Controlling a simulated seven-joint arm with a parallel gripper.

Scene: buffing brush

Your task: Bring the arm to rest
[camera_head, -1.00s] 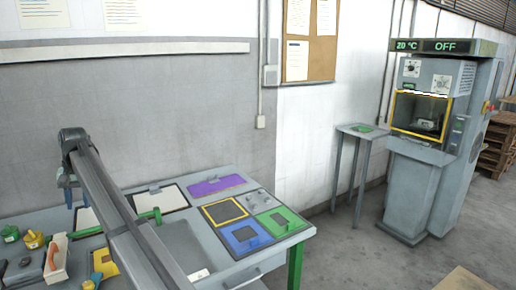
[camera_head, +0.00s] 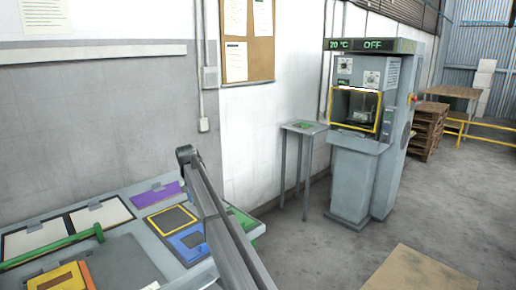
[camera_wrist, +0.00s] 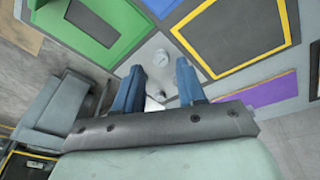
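My gripper (camera_wrist: 159,68) shows in the wrist view with its two blue fingers apart and nothing held between them. Beyond the fingertips is a grey panel with small knobs (camera_wrist: 158,57), part of the workbench top. In the head view my arm reaches up over the workbench (camera_head: 137,258) and bends at the top. The gripper itself is hidden there.
The bench carries a yellow-framed dark square (camera_head: 172,219), a purple panel (camera_head: 157,195) and a green-handled item (camera_head: 50,248). A small side table (camera_head: 304,127) and a grey machine (camera_head: 360,165) reading OFF stand right. Floor between is clear.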

